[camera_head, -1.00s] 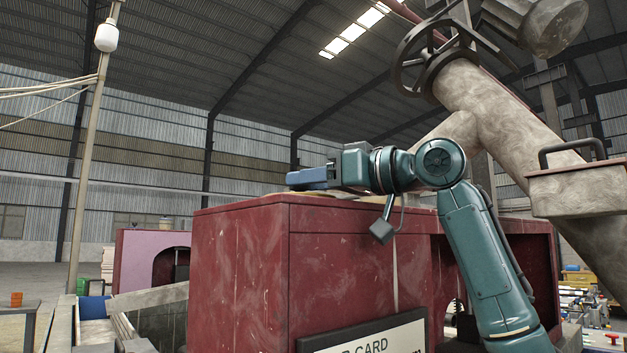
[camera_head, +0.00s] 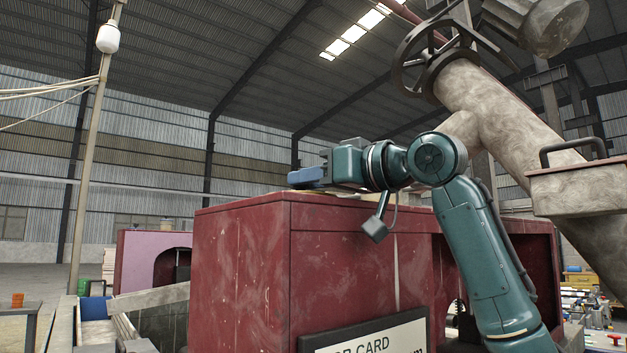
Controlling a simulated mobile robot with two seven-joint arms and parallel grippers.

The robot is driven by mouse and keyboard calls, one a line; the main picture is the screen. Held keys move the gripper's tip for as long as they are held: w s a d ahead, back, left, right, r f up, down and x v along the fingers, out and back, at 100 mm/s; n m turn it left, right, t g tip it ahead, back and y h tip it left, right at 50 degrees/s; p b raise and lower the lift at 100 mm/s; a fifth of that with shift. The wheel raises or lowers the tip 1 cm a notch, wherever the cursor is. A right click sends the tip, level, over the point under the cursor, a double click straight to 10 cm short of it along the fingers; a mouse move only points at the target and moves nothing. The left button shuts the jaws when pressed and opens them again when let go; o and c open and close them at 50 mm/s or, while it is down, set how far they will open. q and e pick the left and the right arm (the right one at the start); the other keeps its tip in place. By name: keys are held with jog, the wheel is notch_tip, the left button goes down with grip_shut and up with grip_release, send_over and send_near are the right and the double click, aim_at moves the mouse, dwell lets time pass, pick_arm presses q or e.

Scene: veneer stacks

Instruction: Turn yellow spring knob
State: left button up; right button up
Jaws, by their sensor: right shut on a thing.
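My right gripper (camera_head: 307,178) shows from the side just above the top of a dark red cabinet (camera_head: 345,245), with its blue fingers pointing left. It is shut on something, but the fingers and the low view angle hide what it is. I cannot make out a yellow spring knob anywhere in this view. My left gripper is not in view.
A sign (camera_head: 370,340) is on the cabinet's front. A thick worn pipe with a dark handwheel (camera_head: 433,55) slants across the upper right. A pale pole (camera_head: 88,170) stands at left. A pink-faced panel with an arched opening (camera_head: 137,260) stands behind the cabinet.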

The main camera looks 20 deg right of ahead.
jog(key=o, duration=1)
jog(key=shift+s+d, duration=0.15)
pick_arm(q)
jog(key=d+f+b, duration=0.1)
jog(key=b, duration=0.3)
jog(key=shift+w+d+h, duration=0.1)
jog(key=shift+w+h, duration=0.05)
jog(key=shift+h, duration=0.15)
pick_arm(e)
jog(key=v, duration=1.2)
jog(key=shift+s+d, duration=0.15)
jog(key=shift+s, duration=0.25)
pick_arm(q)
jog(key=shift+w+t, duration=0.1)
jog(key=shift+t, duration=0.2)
